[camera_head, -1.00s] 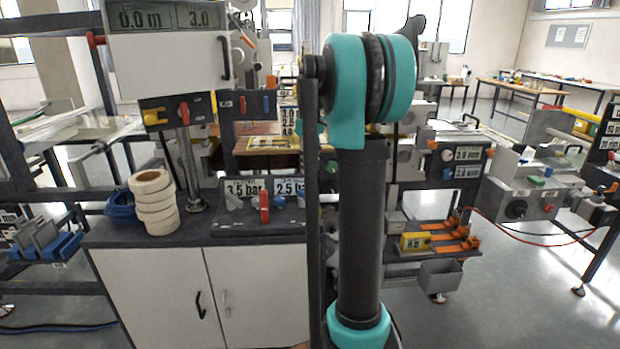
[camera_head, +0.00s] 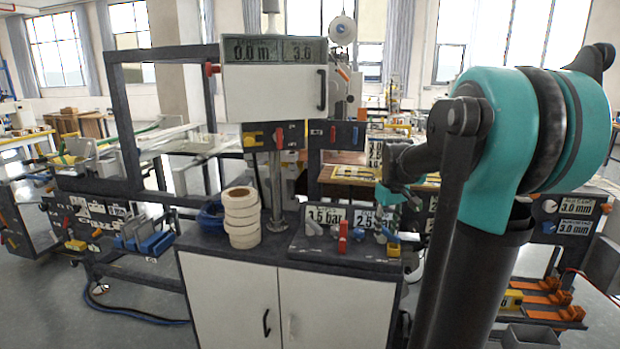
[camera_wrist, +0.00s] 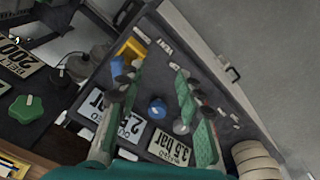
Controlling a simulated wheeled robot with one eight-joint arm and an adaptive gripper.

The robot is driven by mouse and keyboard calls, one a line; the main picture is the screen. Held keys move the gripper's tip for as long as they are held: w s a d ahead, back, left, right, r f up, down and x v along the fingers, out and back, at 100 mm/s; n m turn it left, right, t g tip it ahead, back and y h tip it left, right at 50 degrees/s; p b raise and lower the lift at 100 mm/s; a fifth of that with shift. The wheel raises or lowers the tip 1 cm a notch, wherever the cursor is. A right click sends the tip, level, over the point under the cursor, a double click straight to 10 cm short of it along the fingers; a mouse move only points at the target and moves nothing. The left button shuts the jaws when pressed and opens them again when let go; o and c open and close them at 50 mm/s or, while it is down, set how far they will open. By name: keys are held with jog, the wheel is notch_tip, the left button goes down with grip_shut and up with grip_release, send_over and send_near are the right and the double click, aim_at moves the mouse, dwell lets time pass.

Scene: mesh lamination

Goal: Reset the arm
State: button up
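My arm is teal and black and fills the right of the head view, bent at a large joint. My gripper (camera_head: 390,225) hangs over the right part of the cabinet's dark top, near the pressure panel. The wrist view shows my gripper (camera_wrist: 153,72) with its two green-padded fingers apart and nothing between them. Beneath the fingers lie the panel's blue knob (camera_wrist: 157,107) and its 2.5 and 3.5 bar displays (camera_wrist: 170,148). I cannot tell the exact height of the fingertips above the panel.
A stack of cream rolls (camera_head: 242,220) stands on the cabinet, left of the panel, with a red lever (camera_head: 343,235) between them and my gripper. A post and white control box (camera_head: 270,92) rise behind. A blue bin rack (camera_head: 150,240) is left.

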jog(key=s+a+f+m+t, duration=0.1)
jog(key=s+a+f, duration=0.1)
jog(key=s+f, duration=0.6)
jog(key=s+a+f+m+t, duration=0.1)
jog(key=s+a+f+m, duration=0.1)
jog(key=s+f, duration=0.6)
jog(key=s+a, duration=0.1)
jog(key=s, duration=0.4)
jog(key=shift+a+m+t, duration=0.3)
jog(key=shift+a+t, duration=0.05)
jog(key=shift+t, duration=0.05)
dwell(0.8)
